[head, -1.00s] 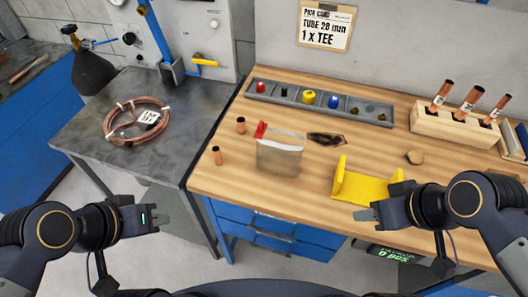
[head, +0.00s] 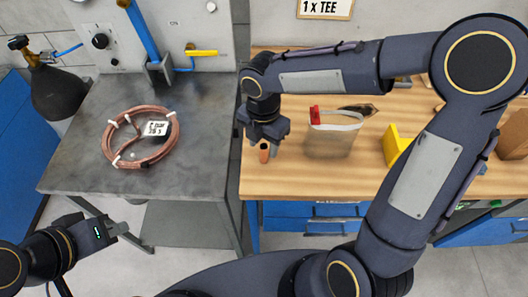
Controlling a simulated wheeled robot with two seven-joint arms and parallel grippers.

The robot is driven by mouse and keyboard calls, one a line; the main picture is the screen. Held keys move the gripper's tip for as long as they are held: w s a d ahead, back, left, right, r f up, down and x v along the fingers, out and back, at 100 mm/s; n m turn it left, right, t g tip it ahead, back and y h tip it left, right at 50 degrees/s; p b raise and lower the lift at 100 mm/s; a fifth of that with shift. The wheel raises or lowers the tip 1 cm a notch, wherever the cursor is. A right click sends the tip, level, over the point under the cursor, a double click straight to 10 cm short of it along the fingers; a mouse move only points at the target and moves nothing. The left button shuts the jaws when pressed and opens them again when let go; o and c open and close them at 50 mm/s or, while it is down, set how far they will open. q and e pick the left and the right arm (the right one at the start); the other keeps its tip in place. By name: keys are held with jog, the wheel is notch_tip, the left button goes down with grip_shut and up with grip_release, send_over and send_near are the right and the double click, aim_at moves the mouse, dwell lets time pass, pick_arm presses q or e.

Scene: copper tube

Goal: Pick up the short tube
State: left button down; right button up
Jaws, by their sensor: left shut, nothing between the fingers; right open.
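A short copper tube (head: 264,156) stands near the left edge of the wooden bench. My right gripper (head: 264,147) is over it, pointing down, with its fingers open on either side of the tube. Whether the fingers touch it I cannot tell. A second short copper tube that stood further back is hidden now behind my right arm. My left gripper (head: 118,230) is shut and empty, low at the left, in front of the grey table and away from the tubes.
A clear bag with a red clip (head: 333,135) stands just right of my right gripper. A yellow holder (head: 396,146) is further right, partly behind my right arm. A copper coil (head: 141,162) lies on the grey table (head: 80,175). The bench front (head: 320,185) is clear.

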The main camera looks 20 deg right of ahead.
aim_at(263, 147)
notch_tip(263, 147, down, 4)
jog(key=shift+f, duration=0.1)
grip_shut()
dwell(0.4)
